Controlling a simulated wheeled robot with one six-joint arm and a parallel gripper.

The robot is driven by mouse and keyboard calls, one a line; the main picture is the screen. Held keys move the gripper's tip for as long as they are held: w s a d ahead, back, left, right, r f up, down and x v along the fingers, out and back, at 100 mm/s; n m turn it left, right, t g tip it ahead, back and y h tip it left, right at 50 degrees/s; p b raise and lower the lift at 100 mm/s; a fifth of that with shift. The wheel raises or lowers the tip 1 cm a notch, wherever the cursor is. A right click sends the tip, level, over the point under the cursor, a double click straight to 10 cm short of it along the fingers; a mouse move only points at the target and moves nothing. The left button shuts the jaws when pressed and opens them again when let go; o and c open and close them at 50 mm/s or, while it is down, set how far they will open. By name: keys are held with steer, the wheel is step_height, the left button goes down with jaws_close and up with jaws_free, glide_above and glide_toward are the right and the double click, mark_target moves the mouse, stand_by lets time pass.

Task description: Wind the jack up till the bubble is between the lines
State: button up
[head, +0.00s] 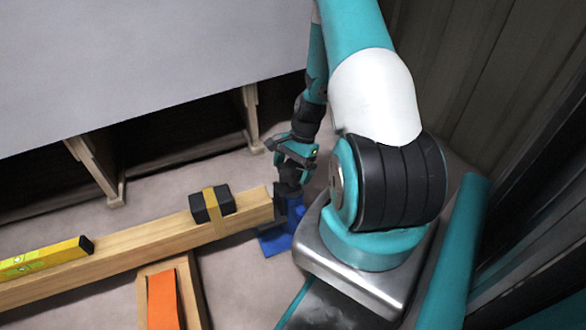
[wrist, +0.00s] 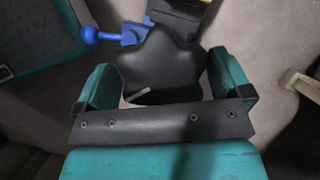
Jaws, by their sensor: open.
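The blue jack (head: 276,243) stands on the floor at the right end of a long timber beam (head: 130,250). Its black lobed knob (wrist: 160,62) sits between my open fingers in the wrist view, and I cannot tell whether they touch it. My gripper (head: 291,170) is over the top of the jack in the head view. A blue arm with a ball end (wrist: 91,35) sticks out beside the knob. A yellow spirit level (head: 45,257) lies along the beam at the left, cut off by the picture edge. Its bubble is too small to read.
A black block (head: 212,204) is held on the beam by a yellow strap. An orange strip (head: 163,300) lies on a shorter timber (head: 190,290) in front. Wooden supports (head: 98,170) stand under a large grey panel (head: 140,60). A ribbed wall (head: 490,80) is at the right.

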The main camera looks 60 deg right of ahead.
steer(key=c, duration=0.6)
steer(key=shift+r+n+p, duration=0.1)
steer(key=shift+n+p, duration=0.2)
steer(key=shift+p, duration=0.15)
steer(key=n+g+p, duration=0.1)
steer(key=n+p, duration=0.1)
steer(key=p, duration=0.1)
steer(key=shift+r+n, duration=0.15)
steer(key=shift+n, duration=0.15)
steer(key=n+g+p, duration=0.1)
steer(key=n+p, duration=0.1)
steer(key=n, duration=0.1)
steer(key=n+g+h+p, duration=0.1)
steer(key=n+p, duration=0.2)
steer(key=shift+g, duration=0.3)
steer(key=n+h+p, duration=0.1)
steer(key=n, duration=0.2)
steer(key=n+g+h+p, duration=0.1)
steer(key=n+p, duration=0.1)
steer(key=n, duration=0.1)
steer(key=shift+n, duration=0.4)
steer(key=n, duration=0.2)
steer(key=n+h+p, duration=0.1)
steer(key=n, duration=0.1)
steer(key=n+h+p, duration=0.1)
steer(key=shift+d+f+n, duration=0.1)
steer(key=shift+f+n, duration=0.2)
steer(key=shift+n, duration=0.1)
steer(key=shift+h, duration=0.3)
